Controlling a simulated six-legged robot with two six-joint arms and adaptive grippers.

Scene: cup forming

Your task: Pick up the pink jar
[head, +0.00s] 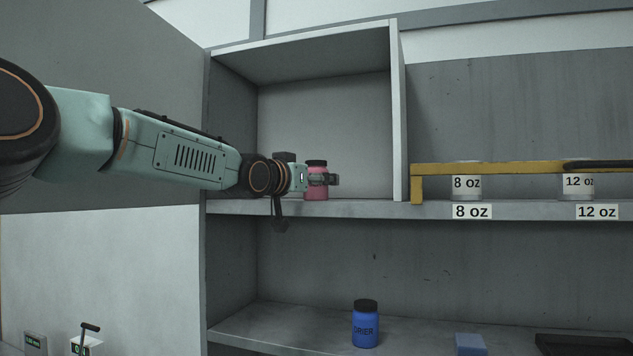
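The pink jar (316,193) has a dark lid and stands upright on the upper shelf, inside the open cubby. My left arm reaches in from the left, and my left gripper (325,179) is at the jar's mid-height. Its dark fingers overlap the jar in the head view and cover part of its body. I cannot tell whether the fingers touch the jar or are closed on it. My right gripper is not in view.
The cubby's right wall (398,115) stands to the right of the jar. A yellow rail (440,169) runs in front of the 8 oz cup (466,184) and 12 oz cup (578,186). A blue jar (366,328) with a dark lid stands on the lower shelf.

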